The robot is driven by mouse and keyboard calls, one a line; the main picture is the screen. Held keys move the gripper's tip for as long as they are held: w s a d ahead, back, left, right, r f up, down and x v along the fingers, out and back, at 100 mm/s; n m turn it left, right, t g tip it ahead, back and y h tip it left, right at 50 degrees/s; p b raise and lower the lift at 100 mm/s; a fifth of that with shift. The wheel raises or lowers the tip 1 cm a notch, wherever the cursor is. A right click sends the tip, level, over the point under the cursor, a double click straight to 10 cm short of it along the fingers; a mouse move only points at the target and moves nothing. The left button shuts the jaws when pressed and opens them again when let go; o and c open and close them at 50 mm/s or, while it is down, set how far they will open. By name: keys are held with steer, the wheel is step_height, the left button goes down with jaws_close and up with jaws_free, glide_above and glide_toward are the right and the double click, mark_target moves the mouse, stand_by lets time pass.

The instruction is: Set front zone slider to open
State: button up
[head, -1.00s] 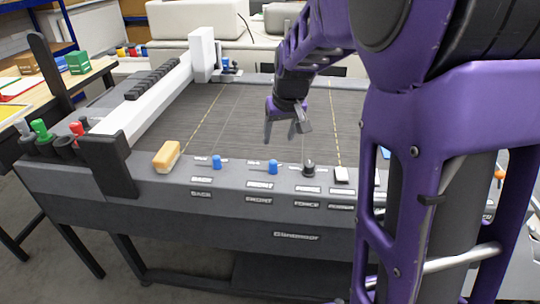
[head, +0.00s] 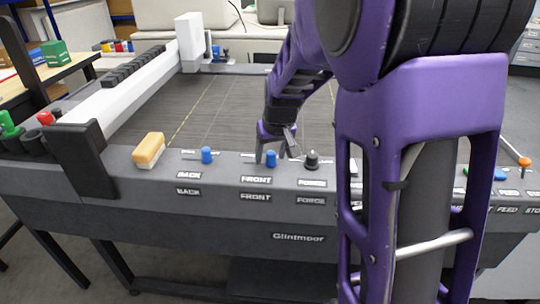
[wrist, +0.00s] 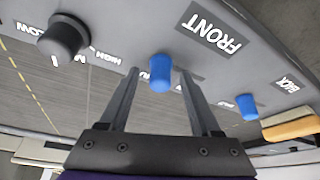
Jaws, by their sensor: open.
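The front zone slider is a small blue knob (head: 271,159) above the FRONT label on the machine's front ledge. In the wrist view the same blue knob (wrist: 161,72) stands upright between and a little beyond my two fingertips. My gripper (head: 272,152) is open, with its fingers pointing down at the knob, one on each side. It also shows in the wrist view (wrist: 160,78). I cannot tell whether a finger touches the knob. The lettering beside its slot is partly hidden by the fingers.
The blue BACK knob (head: 207,155) stands to the left and the black FORCE dial (head: 312,160) close to the right. A wooden brush (head: 149,150) lies farther left on the ledge. The dark machine bed (head: 220,110) behind is bare. My arm hides part of the right side.

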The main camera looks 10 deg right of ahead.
jaws_close()
stand_by(0.3)
stand_by(1.1)
